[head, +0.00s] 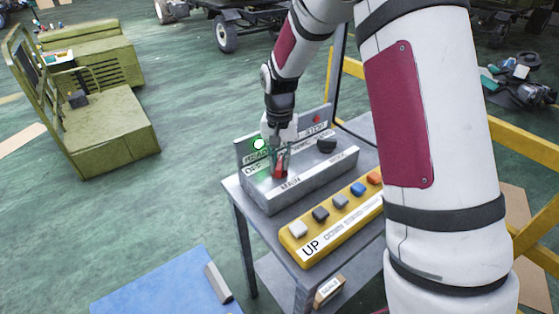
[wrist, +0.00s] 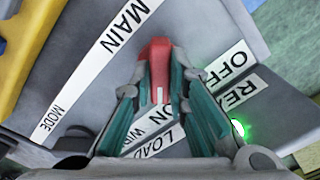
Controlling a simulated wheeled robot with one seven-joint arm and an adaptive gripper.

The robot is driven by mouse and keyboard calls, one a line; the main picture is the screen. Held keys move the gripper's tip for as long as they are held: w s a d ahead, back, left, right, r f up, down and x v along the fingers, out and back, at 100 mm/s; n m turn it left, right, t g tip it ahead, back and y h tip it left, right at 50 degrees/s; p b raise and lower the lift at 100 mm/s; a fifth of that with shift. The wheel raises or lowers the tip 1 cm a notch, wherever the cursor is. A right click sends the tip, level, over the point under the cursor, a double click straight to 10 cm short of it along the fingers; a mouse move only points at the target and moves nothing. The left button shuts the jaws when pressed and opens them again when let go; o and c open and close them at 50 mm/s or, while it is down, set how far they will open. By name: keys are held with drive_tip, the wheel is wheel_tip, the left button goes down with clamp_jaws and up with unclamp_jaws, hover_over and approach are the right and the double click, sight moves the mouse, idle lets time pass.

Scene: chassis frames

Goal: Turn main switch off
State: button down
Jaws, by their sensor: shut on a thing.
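The red main switch (head: 281,173) sits on the grey control box (head: 315,177), above the MAIN label. My gripper (head: 279,160) reaches down onto it from above. In the wrist view the red switch handle (wrist: 157,58) stands between the teal finger pads of my gripper (wrist: 160,78), which is shut on it. The ON label shows just below the handle and the OFF label (wrist: 222,65) to its right. A green lamp (head: 259,144) glows by the READY label; it also shows in the wrist view (wrist: 238,128). The fingers hide part of the switch base.
A dark knob (head: 326,144) is on the same box, to the right. A yellow button panel (head: 335,217) with several coloured buttons lies in front. Both are on a grey table (head: 236,191). A yellow rail (head: 530,150) stands to the right.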

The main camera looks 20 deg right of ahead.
drive_tip(key=shift+n, duration=0.3)
drive_tip(key=n, duration=0.3)
drive_tip(key=shift+n, duration=0.3)
drive_tip(key=n, duration=0.4)
drive_tip(key=shift+n, duration=0.3)
drive_tip(key=n, duration=0.4)
drive_tip(key=shift+n, duration=0.3)
drive_tip(key=shift+n+p, duration=0.4)
drive_tip(key=shift+n, duration=1.8)
drive_tip(key=c, duration=1.6)
unclamp_jaws()
drive_tip(key=shift+o, duration=0.2)
drive_tip(key=shift+r, duration=0.1)
